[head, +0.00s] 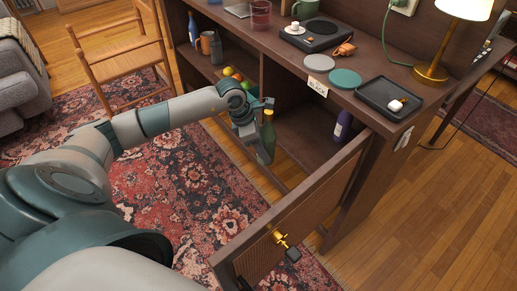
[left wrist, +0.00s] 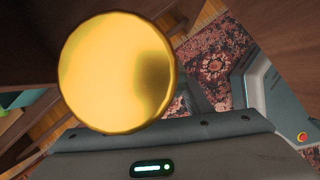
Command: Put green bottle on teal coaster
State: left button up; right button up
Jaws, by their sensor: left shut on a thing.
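The green bottle (head: 269,136) with a gold cap is upright in front of the open cabinet, below the cabinet top. My left gripper (head: 265,152) is shut on it; the arm partly hides its left side. In the left wrist view the gold cap (left wrist: 117,72) fills much of the picture, close to the camera. The teal coaster (head: 345,79) lies flat and empty on the cabinet top, up and to the right of the bottle. My right gripper is not in view.
A grey coaster (head: 318,62) and a black tray (head: 388,98) flank the teal coaster. A brass lamp (head: 431,73) stands behind the tray. The cabinet door (head: 300,212) stands open in front. A purple bottle (head: 343,126) and fruit (head: 232,74) are inside the cabinet.

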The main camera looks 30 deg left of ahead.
pick_arm(q)
jog(key=s+d+r+m+g+y, duration=0.1)
jog(key=d+r+m+g, duration=0.2)
jog(key=d+r+m, duration=0.4)
jog(key=s+d+r+m+g+y, duration=0.1)
jog(key=d+r+m+g+y, duration=0.1)
jog(key=d+r+m+g, duration=0.2)
jog(key=d+r+m, duration=0.3)
jog(key=r+m, duration=0.5)
jog(key=m, duration=0.7)
jog(key=shift+s+d+m, duration=0.2)
jog(key=shift+s+m, duration=0.05)
jog(key=shift+m, duration=0.05)
jog(key=shift+a, duration=0.15)
